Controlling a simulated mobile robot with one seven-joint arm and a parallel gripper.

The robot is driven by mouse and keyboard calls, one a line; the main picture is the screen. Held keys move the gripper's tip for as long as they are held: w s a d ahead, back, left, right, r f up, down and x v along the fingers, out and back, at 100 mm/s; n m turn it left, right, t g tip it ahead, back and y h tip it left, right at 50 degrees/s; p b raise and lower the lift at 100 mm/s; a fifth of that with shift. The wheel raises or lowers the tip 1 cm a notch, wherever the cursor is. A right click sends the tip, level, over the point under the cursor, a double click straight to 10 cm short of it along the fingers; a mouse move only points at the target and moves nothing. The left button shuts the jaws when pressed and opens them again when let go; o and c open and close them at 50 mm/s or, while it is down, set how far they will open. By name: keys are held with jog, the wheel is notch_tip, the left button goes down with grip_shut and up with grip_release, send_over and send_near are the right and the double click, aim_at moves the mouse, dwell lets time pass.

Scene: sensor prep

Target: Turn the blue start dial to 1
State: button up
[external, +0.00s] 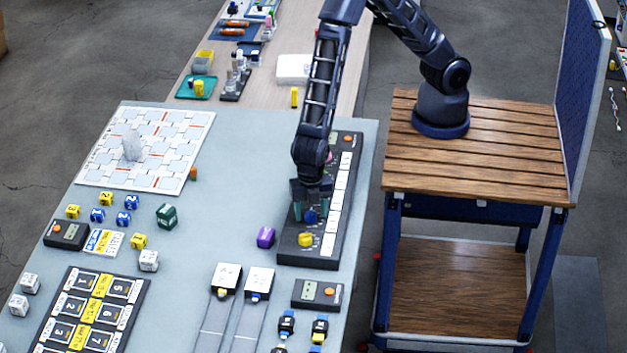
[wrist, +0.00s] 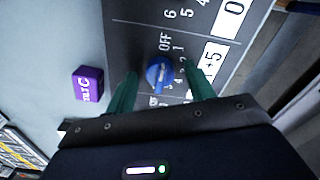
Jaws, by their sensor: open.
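The blue start dial (wrist: 159,72) sits on a black panel (wrist: 138,38) with white OFF and number marks around it. OFF and 1 are printed just beyond the dial in the wrist view; I cannot tell for sure which mark its ridge points to. My gripper (wrist: 160,76) is open, with one green finger on each side of the dial and a gap visible to each. In the external view my gripper (external: 311,203) points down over the panel, at the blue dial (external: 310,216), which is partly hidden by the fingers.
A yellow dial (external: 305,239) is on the same panel, close to the blue one. A purple block (external: 266,237) marked with letters lies on the table left of the panel. A small black timer box (external: 318,294) is below the panel. White number tiles (external: 340,185) line the panel's right side.

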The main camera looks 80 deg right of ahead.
jog(key=c, duration=1)
jog(key=shift+m, duration=2.8)
jog(key=o, duration=1)
jog(key=shift+r, duration=0.1)
